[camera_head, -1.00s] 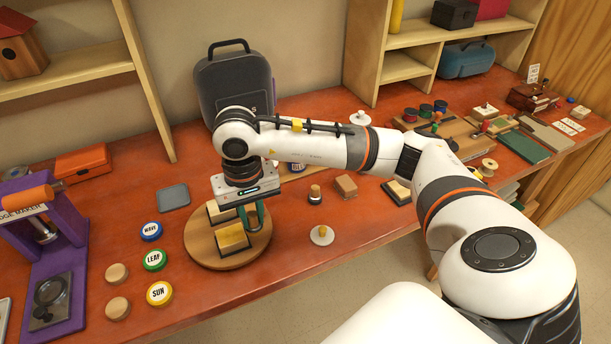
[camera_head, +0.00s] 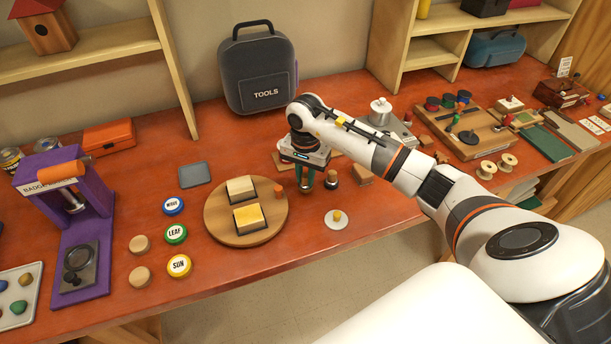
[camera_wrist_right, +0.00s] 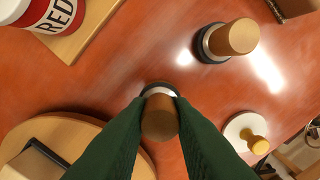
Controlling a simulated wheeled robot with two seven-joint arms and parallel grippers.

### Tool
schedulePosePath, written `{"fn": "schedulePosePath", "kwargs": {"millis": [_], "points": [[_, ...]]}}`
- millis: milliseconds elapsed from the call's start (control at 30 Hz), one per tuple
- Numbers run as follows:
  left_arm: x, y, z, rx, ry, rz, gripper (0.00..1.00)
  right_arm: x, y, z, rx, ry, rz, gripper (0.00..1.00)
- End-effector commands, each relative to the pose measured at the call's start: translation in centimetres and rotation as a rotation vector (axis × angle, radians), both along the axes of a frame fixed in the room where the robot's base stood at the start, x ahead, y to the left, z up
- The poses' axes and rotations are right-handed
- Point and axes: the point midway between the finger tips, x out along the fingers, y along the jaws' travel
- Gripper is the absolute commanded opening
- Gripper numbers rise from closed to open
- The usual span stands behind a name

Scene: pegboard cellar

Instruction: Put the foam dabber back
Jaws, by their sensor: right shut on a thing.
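My right gripper (camera_head: 305,187) is shut on the foam dabber (camera_wrist_right: 160,119), seen between its green fingers in the wrist view as a brown wooden handle with a pale and dark base. Whether its base touches the table I cannot tell. A similar wooden-handled dabber with a dark base (camera_head: 332,180) stands upright close to the right of the gripper; it also shows in the wrist view (camera_wrist_right: 228,40). The round wooden board (camera_head: 222,231) lies left of the gripper, bearing two pads and a small orange peg. My left gripper is not in view.
A white disc with a yellow knob (camera_head: 336,220) lies nearer the table's front edge. A red-labelled jar (camera_wrist_right: 55,14) stands on a wooden tray in the wrist view. The grey tools case (camera_head: 258,75) stands behind. Bare red table lies in front of the gripper.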

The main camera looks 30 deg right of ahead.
Motion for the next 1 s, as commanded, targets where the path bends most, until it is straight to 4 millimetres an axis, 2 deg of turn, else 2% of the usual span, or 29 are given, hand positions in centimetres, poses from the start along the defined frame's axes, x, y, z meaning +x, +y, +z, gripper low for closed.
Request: {"fn": "schedulePosePath", "kwargs": {"millis": [133,467,500,600,1000], "points": [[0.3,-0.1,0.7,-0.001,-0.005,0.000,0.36,-0.1,0.0,-1.5,0.000,0.001,0.000,0.03],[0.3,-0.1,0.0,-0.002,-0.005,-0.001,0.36,0.0,0.0,-2.0,-0.001,-0.001,0.002,0.03],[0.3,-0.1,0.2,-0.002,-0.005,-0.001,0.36,0.0,0.0,-1.8,0.000,-0.001,0.002,0.26],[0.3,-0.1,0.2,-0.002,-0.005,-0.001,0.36,0.0,0.0,-1.8,-0.001,-0.001,0.002,0.42],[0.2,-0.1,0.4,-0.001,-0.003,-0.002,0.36,0.0,0.0,-1.2,-0.001,-0.002,0.002,0.43]]}}
